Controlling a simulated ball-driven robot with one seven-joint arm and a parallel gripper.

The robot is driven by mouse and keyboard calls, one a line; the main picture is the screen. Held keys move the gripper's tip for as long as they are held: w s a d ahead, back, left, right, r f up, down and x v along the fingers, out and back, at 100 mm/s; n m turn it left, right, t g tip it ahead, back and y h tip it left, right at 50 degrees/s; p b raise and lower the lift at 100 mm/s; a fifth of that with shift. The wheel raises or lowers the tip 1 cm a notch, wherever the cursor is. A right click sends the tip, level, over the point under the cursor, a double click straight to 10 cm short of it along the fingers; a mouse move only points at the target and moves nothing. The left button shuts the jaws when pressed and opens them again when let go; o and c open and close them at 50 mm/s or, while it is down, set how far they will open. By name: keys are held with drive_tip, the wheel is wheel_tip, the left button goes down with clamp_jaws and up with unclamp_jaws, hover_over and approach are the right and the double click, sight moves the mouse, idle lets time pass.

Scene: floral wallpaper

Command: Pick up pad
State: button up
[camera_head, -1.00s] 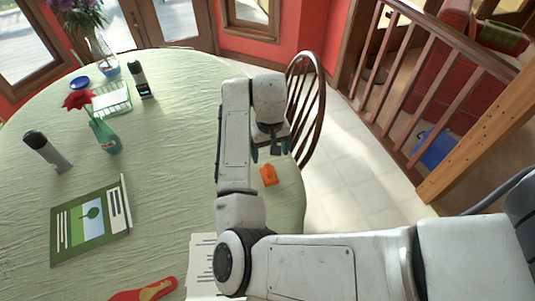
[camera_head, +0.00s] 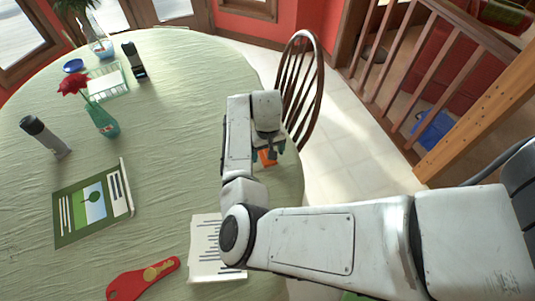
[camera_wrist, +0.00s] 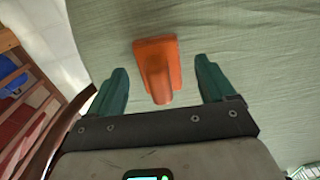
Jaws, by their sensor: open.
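An orange pad (camera_wrist: 157,62) with a raised handle-like ridge lies on the green tablecloth. In the wrist view it sits between the two dark green fingers of my gripper (camera_wrist: 161,74), which are open and appear apart from it on both sides. In the head view the pad (camera_head: 267,160) is near the right edge of the table, partly hidden by my gripper (camera_head: 267,152). I cannot tell the exact height of the fingertips above the cloth.
A printed sheet (camera_head: 206,258), a red item (camera_head: 127,284), a green booklet (camera_head: 78,211) and a dark-capped cylinder (camera_head: 51,141) lie to the left. A vase with a red flower (camera_head: 105,122) stands farther back. A wooden chair (camera_head: 303,85) is beyond the table's edge.

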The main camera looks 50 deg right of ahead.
drive_tip(key=shift+f, duration=0.15)
drive_tip(key=c, duration=1.2)
drive_tip(key=shift+o, duration=0.2)
drive_tip(key=shift+r, duration=0.5)
wheel_tip(320, 180, up, 3)
drive_tip(key=shift+s+f+b, duration=0.15)
drive_tip(key=shift+f+b, duration=0.05)
drive_tip(key=shift+b, duration=0.15)
drive_tip(key=s+a+r+b, duration=0.1)
drive_tip(key=s+a+r, duration=0.5)
drive_tip(key=s+r, duration=0.3)
drive_tip(key=shift+s+a+r, duration=0.15)
drive_tip(key=shift+s+r, duration=0.1)
drive_tip(key=shift+s, duration=1.35)
